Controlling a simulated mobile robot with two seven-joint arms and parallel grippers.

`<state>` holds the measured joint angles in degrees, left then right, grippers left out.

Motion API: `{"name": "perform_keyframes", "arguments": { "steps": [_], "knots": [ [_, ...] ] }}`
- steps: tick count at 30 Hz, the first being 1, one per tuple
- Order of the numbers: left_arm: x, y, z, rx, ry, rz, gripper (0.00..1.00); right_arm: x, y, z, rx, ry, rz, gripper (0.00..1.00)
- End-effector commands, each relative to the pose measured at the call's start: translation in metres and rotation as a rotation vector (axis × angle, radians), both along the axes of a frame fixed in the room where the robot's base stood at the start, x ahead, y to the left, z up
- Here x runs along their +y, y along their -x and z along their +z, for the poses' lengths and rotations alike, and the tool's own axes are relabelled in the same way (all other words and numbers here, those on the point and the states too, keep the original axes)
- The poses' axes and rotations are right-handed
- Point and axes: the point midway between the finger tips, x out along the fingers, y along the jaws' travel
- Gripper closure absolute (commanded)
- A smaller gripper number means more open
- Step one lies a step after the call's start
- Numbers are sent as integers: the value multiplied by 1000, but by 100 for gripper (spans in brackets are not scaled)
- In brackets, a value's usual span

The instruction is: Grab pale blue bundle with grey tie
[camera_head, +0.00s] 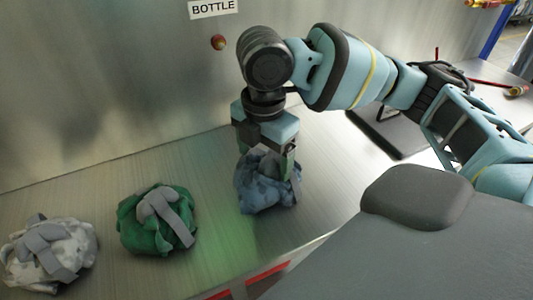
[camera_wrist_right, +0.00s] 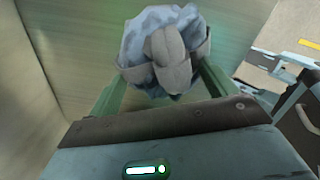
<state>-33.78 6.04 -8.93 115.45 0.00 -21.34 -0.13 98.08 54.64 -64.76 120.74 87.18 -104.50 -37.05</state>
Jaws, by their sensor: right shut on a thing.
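The pale blue bundle with a grey tie (camera_head: 262,190) is on the metal table in the head view, below my right arm. My right gripper (camera_head: 268,152) points down at it and is shut on it. In the right wrist view the bundle (camera_wrist_right: 150,32) sits between the two green fingers, with its grey tie (camera_wrist_right: 168,58) facing the camera. I cannot tell whether the bundle still touches the table. My left gripper is not in view.
A green bundle with a grey tie (camera_head: 155,222) lies to the left on the table (camera_head: 110,180). A white-grey bundle (camera_head: 50,252) lies farther left. A metal wall with a BOTTLE label (camera_head: 213,8) stands behind. A dark flat stand (camera_head: 388,132) is at the right.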

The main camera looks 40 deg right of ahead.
Motion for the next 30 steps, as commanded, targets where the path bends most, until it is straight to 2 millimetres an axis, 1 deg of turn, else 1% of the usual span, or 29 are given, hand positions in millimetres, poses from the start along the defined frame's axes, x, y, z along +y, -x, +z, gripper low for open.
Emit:
{"name": "perform_keyframes", "arguments": {
  "steps": [1,4,13,14,15,16,22,26,30],
  "knots": [
    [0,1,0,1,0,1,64,0,2,-4,9,2,3,56],
    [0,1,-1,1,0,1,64,0,2,-5,11,2,3,69],
    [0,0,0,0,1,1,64,0,2,-3,15,3,5,71],
    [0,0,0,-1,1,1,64,0,2,-2,15,4,5,81],
    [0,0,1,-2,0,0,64,0,2,1,15,4,5,97],
    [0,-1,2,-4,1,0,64,0,2,4,14,3,5,100],
    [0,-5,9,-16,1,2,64,1,3,35,9,2,5,100],
    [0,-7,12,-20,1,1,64,5,29,35,9,3,7,100],
    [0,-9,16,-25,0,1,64,12,62,39,6,2,8,100]
  ]
}}
